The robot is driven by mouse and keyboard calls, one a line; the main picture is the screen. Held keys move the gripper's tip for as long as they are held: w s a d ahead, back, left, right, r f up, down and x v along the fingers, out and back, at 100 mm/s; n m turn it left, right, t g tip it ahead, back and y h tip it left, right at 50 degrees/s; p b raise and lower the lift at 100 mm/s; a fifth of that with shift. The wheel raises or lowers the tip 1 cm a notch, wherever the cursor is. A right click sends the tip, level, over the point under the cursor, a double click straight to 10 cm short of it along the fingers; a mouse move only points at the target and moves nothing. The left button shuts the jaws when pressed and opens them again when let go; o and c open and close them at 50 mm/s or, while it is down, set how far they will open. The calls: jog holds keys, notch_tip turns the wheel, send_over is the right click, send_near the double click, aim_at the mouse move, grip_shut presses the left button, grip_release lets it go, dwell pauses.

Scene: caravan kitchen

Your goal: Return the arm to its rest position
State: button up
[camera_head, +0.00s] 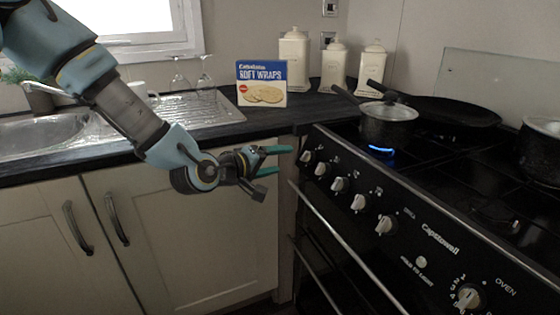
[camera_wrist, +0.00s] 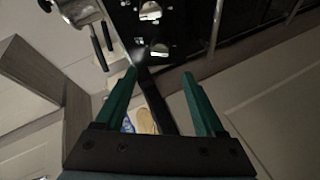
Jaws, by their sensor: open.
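My arm (camera_head: 133,109) reaches in from the upper left of the head view. My gripper (camera_head: 279,161) is open and empty, with two green fingers pointing right toward the cooker's front edge. It hangs in front of the counter edge and cupboard doors, and touches nothing that I can see. In the wrist view my gripper (camera_wrist: 166,75) shows its two fingers spread apart with nothing between them but background.
A black cooker (camera_head: 432,225) with front knobs stands at right, a blue flame lit under a saucepan (camera_head: 387,124). A frying pan (camera_head: 450,110) is behind. A soft wraps box (camera_head: 262,84), canisters (camera_head: 294,60) and a sink (camera_head: 45,132) are along the counter.

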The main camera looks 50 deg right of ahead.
dwell(0.3)
jog(key=w+a+t+y+p, duration=0.15)
jog(key=w+a+y, duration=0.3)
jog(key=a, duration=0.55)
jog(key=w+a+t+y+p, duration=0.1)
jog(key=w+a+y+p, duration=0.15)
jog(key=w+a, duration=0.6)
jog(key=w+a+t+y+p, duration=0.1)
jog(key=w+a+y, duration=0.25)
jog(key=a, duration=0.95)
jog(key=s+a+r+n+g+y+p, duration=0.1)
jog(key=s+a+r+y, duration=0.1)
jog(key=a, duration=0.8)
jog(key=s+a+r+n+g+y+p, duration=0.1)
jog(key=s+a+r, duration=0.3)
jog(key=a, duration=0.5)
jog(key=shift+s+a+n+g+y, duration=0.45)
jog(key=shift+s+y, duration=0.1)
jog(key=shift+s, duration=0.15)
jog(key=shift+d, duration=0.1)
